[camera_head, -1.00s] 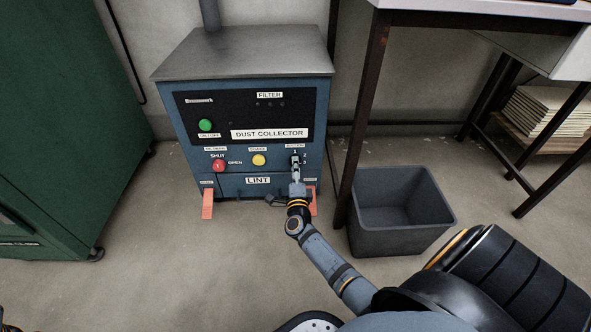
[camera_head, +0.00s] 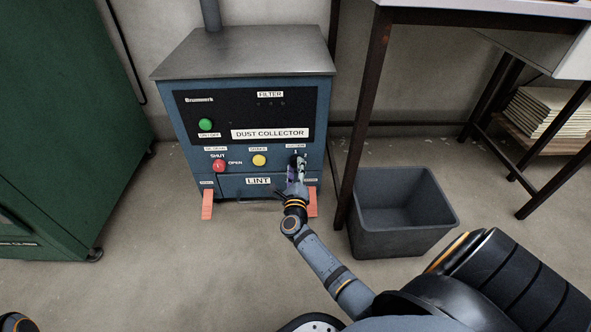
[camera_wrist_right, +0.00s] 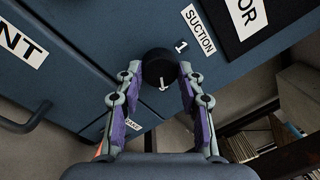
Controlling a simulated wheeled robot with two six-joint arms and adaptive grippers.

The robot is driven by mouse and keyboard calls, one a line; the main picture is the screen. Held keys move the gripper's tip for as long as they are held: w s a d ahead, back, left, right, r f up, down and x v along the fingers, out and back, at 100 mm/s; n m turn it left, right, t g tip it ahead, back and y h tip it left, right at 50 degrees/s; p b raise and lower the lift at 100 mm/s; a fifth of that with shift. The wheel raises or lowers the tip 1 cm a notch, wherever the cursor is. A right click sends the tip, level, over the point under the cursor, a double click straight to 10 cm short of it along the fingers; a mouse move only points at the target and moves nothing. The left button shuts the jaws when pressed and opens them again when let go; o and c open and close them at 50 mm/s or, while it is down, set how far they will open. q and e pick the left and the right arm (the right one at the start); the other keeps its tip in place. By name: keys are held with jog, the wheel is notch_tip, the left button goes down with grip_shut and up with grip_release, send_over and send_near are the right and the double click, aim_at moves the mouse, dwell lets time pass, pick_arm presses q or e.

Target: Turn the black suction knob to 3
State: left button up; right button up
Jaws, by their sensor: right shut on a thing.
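The black suction knob (camera_wrist_right: 158,65) is on the front of the blue dust collector (camera_head: 258,96). In the right wrist view my right gripper (camera_wrist_right: 159,72) has its two fingertips on opposite sides of the knob, shut on it. A white mark shows on the knob's face. In the head view my right gripper (camera_head: 298,167) covers most of the knob. My left gripper is not in view.
The LINT drawer (camera_head: 235,187) is below. A grey bin (camera_head: 400,240) and a table leg (camera_head: 362,120) stand to the right.

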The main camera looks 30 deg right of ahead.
dwell(0.5)
jog(key=o, duration=1.2)
jog(key=shift+c, duration=0.2)
jog(key=shift+r, duration=0.1)
notch_tip(320, 180, up, 10)
jog(key=shift+f, duration=0.1)
